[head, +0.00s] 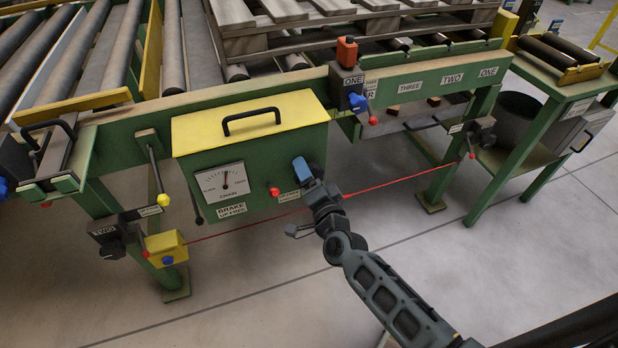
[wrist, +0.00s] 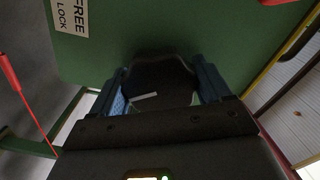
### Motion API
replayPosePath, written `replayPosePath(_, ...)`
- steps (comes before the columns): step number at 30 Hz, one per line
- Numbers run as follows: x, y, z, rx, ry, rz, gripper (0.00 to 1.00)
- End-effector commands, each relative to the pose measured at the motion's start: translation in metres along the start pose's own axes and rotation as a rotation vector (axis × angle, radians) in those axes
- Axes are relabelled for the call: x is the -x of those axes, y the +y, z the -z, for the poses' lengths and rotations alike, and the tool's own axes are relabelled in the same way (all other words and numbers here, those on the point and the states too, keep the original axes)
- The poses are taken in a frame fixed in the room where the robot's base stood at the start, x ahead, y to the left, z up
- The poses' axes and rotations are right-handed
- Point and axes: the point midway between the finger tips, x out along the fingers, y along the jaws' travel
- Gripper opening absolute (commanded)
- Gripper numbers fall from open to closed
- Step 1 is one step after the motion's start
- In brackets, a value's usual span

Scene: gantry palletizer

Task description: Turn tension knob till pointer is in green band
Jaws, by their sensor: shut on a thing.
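The gauge (head: 222,183) is a white dial marked CHAIN on the front of the green box (head: 255,155). Its thin dark pointer stands roughly upright, near the middle of the scale. I cannot make out a green band at this size. In the head view my gripper (head: 303,172) is at the right part of the box front, and it hides the knob there. In the wrist view my gripper (wrist: 165,90) has its blue fingers on both sides of a dark knob (wrist: 160,74) with a white line mark, and is shut on it.
A red button (head: 274,191) is just left of my gripper on the box front. A BRAKE label (head: 231,210) is below the gauge. A red cord (head: 400,182) runs below and past my arm. A black handle (head: 251,120) tops the yellow lid.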

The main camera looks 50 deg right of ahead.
Motion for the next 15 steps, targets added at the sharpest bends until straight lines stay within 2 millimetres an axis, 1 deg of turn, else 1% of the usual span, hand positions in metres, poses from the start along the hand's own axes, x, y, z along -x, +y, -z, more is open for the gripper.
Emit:
replayPosePath(1,0.0012,0.0027,-0.0022,-0.023,-0.005,-0.003,0.47)
replayPosePath(6,0.0011,0.0024,-0.0019,-0.087,-0.005,-0.003,0.47)
replayPosePath(15,0.0011,0.0017,-0.0017,-0.126,-0.005,-0.002,0.47)
